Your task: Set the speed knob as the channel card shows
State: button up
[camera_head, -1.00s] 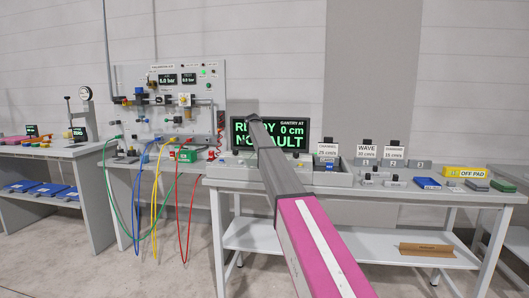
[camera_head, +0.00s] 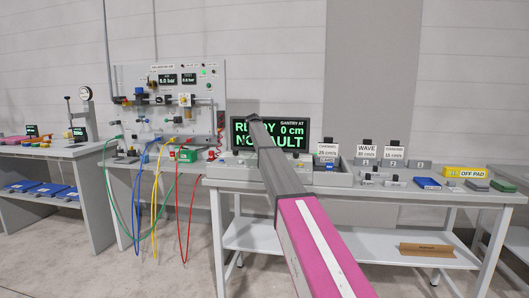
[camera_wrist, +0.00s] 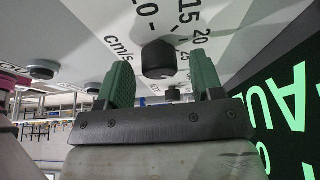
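In the wrist view the black speed knob (camera_wrist: 158,58) stands on a pale panel (camera_wrist: 85,25) with printed marks "10", "15", "20", "25" and "cm/s". My gripper (camera_wrist: 160,62) is open, with one green finger on each side of the knob and a gap between knob and each finger. Where the knob points I cannot tell. In the head view the channel card (camera_head: 327,149) stands right of the display and seems to read "25 cm/s". In the head view my arm hides the knob, and my gripper cannot be made out.
The display (camera_head: 293,133) reads "READY", "0 cm", "NO FAULT". Other black knobs (camera_wrist: 43,69) sit on the same panel. WAVE (camera_head: 367,149) and another card (camera_head: 394,150) stand farther right. A yellow "OFF PAD" box (camera_head: 466,173) is at the table's right end.

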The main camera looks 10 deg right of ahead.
jog(key=shift+r, duration=0.1)
jog(key=v, duration=1)
jog(key=shift+a+r, duration=0.15)
jog(key=shift+r, duration=0.1)
